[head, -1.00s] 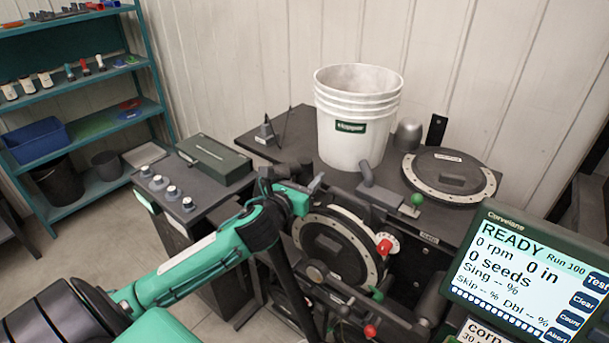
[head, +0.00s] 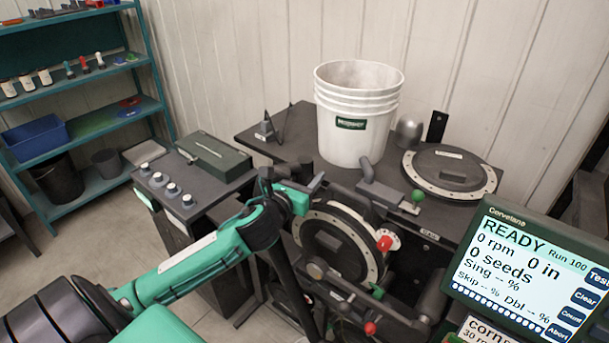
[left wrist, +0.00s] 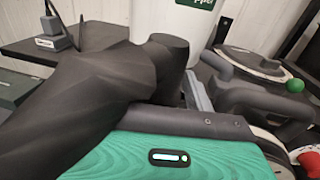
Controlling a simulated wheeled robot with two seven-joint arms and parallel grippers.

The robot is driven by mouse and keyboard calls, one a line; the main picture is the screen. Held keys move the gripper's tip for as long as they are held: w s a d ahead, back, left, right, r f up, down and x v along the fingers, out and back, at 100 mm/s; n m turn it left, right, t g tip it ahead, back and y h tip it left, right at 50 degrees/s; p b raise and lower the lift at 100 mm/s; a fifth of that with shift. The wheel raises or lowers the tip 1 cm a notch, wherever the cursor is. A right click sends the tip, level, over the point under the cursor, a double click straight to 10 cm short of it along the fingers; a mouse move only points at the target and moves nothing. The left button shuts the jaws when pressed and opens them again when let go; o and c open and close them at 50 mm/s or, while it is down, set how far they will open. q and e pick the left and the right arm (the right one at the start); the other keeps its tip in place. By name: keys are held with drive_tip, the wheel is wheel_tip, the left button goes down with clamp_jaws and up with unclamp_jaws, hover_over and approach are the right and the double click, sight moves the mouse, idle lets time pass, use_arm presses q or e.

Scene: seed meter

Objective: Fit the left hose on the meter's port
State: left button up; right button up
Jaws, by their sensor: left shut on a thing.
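My left gripper (head: 312,186) is shut on the thick black hose (head: 280,270), which hangs down past my wrist in the head view. In the left wrist view the hose (left wrist: 90,95) fills the left side, and its blunt end points up and right. A dark grey elbow pipe on the meter (head: 385,192), which looks like the port, lies to the right of my gripper. It also shows in the left wrist view (left wrist: 250,98), apart from the hose end with a gap between. The fingertips are mostly hidden. My right gripper is not in view.
A white bucket (head: 358,115) stands behind on the dark bench. A round meter disc (head: 335,250) with a red knob (head: 384,243) is below the pipe. A green ball knob (head: 418,196) sits at its right. A monitor (head: 530,265) stands at the right front.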

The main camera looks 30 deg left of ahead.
use_arm(q)
drive_tip(key=o, duration=1.1)
drive_tip(key=shift+o, duration=0.7)
drive_tip(key=shift+s+f, duration=0.15)
drive_tip(key=shift+s, duration=0.1)
drive_tip(key=s+d+b, duration=0.1)
drive_tip(key=s+b, duration=0.1)
drive_tip(key=s, duration=1.1)
drive_tip(key=shift+s, duration=0.15)
